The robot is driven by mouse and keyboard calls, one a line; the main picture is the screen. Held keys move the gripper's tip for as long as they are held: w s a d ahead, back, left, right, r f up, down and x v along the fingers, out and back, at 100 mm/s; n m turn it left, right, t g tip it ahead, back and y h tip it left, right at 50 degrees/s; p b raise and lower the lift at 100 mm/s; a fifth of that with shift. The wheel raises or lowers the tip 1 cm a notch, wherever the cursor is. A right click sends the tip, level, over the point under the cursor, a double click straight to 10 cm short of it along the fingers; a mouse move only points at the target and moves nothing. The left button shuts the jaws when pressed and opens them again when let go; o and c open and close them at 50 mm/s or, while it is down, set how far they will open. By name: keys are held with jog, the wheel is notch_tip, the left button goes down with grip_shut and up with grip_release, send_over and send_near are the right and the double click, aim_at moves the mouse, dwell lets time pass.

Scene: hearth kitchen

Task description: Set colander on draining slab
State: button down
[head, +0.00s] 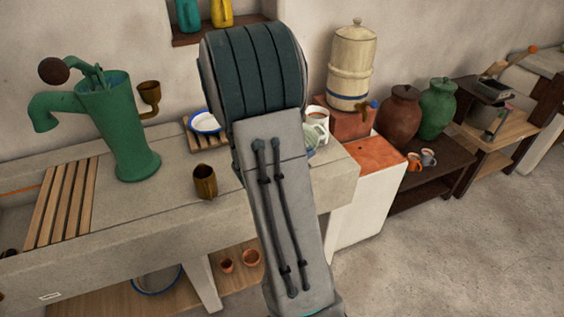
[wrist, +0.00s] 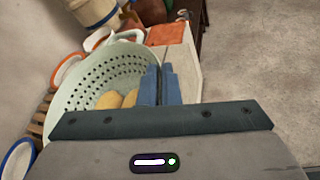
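The colander (wrist: 85,85) is a pale green bowl full of holes, with yellow rounded things inside. In the head view only a sliver of it (head: 311,137) shows beside my arm. My gripper (wrist: 160,82) has its blue fingers close together at the colander's right rim, which appears to be between them. The fingertips are hidden from the head view behind my arm. The pale stone slab (head: 150,215) of the sink counter runs from the left to below my arm; I cannot tell whether the colander touches it.
A green pump (head: 120,130) and a brown cup (head: 205,182) stand on the slab. Wooden slats (head: 60,205) lie at left. A blue-rimmed dish (head: 205,122) sits on a small rack behind. A white mug (head: 317,125) stands near the colander. Slab around the brown cup is clear.

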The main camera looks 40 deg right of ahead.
jog(key=w+d+f, duration=0.1)
jog(key=w+f, duration=0.1)
jog(key=w, duration=0.1)
jog(key=w+d+f+p, duration=0.1)
jog(key=w+f, duration=0.1)
jog(key=w, duration=0.1)
jog(key=w+d+f+p, duration=0.1)
jog(key=w+f, duration=0.1)
jog(key=w, duration=0.2)
jog(key=shift+f+p, duration=0.7)
jog(key=shift+f, duration=1.4)
jog(key=shift+f+b, duration=0.2)
jog(key=shift+b, duration=0.1)
jog(key=c, duration=1.6)
grip_release()
jog(key=shift+r, duration=0.15)
